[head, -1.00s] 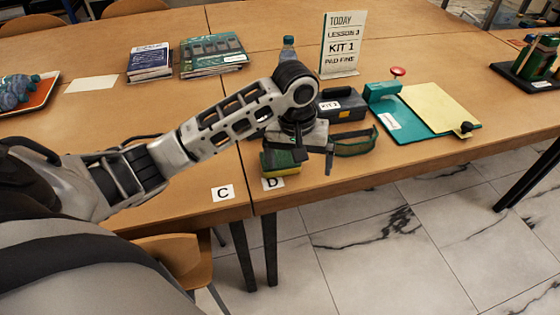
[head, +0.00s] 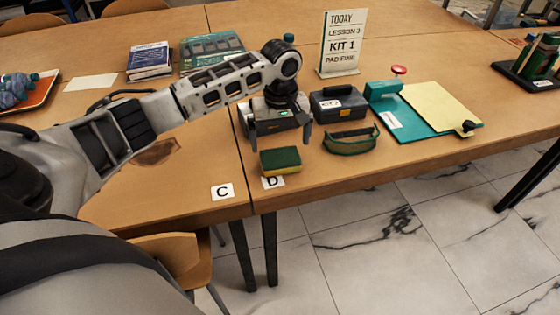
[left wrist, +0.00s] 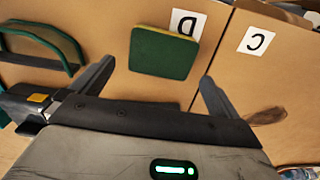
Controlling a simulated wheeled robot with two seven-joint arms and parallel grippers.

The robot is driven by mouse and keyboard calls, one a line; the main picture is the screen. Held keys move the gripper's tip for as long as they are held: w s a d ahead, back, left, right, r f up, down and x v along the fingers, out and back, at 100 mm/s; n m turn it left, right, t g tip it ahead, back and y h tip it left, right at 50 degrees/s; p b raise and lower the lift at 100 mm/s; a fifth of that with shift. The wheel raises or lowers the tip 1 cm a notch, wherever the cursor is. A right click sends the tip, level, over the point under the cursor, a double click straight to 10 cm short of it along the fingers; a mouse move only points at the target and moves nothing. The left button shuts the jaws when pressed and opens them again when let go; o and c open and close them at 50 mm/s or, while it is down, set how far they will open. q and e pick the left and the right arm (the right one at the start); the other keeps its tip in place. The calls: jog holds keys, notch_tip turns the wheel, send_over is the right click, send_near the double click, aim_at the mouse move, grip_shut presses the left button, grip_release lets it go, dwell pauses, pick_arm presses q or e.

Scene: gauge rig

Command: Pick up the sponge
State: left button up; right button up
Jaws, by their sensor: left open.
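The sponge (head: 280,161) is a small block with a dark green top and a yellow lower layer. It lies on the table by the card marked D, near the front edge. My left gripper (head: 281,142) is open and empty, behind and above the sponge in the head view. In the left wrist view the sponge (left wrist: 163,54) shows green face up, beyond the fingertips and roughly between the two fingers (left wrist: 158,70). Nothing hides it there. My right gripper is in neither view.
Cards C (head: 222,192) and D (head: 273,183) lie at the front edge. A teal clipboard (head: 400,126) lies farther right. The front left tabletop is mostly clear.

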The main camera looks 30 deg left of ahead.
aim_at(280, 157)
pick_arm(q)
jog(key=shift+s+d+f, duration=0.1)
jog(key=shift+s+f, duration=0.05)
jog(key=shift+f, duration=1.25)
jog(key=shift+s+f, duration=0.1)
jog(key=shift+f, duration=1.25)
jog(key=c, duration=0.8)
